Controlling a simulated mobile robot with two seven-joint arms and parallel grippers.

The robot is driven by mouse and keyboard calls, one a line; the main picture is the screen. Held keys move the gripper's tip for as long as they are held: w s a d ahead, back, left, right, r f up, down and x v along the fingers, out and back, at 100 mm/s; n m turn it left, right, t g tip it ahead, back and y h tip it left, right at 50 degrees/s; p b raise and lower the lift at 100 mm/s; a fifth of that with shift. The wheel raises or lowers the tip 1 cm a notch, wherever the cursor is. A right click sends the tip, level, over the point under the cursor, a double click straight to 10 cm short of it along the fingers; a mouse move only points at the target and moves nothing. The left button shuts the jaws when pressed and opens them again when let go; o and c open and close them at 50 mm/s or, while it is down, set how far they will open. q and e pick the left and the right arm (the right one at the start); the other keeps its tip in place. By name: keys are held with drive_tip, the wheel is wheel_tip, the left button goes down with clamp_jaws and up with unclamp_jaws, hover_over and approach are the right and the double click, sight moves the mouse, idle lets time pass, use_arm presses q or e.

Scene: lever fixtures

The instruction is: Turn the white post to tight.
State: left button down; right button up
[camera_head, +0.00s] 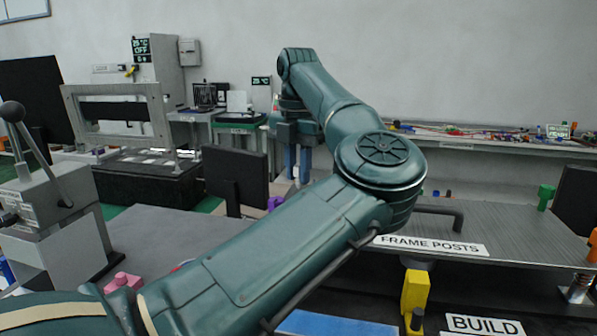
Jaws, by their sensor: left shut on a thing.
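My left arm reaches across the middle of the view, and its gripper (297,178) points down over the bench's far left part. Its two blue fingers are close together and shut on a thin pale piece, which looks like the white post (297,171). The fingers hide most of the post, so I cannot tell its angle or any tight mark. My right gripper is not in view.
A FRAME POSTS label (430,244) marks the grey bench. A purple post (275,203) stands near my left gripper, a green post (545,197) at the right. A dark panel (236,178) stands left of the gripper. A lever fixture (50,205) is at far left.

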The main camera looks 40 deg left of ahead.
use_arm(q)
drive_tip(key=shift+m, duration=0.5)
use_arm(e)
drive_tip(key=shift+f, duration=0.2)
use_arm(q)
drive_tip(key=shift+r, duration=0.1)
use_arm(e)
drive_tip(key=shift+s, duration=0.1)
use_arm(q)
drive_tip(key=c, duration=1.3)
unclamp_jaws()
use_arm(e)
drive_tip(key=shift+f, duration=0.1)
use_arm(q)
wheel_tip(320, 180, up, 13)
drive_tip(key=shift+r+p, duration=0.1)
drive_tip(key=shift+p, duration=1.15)
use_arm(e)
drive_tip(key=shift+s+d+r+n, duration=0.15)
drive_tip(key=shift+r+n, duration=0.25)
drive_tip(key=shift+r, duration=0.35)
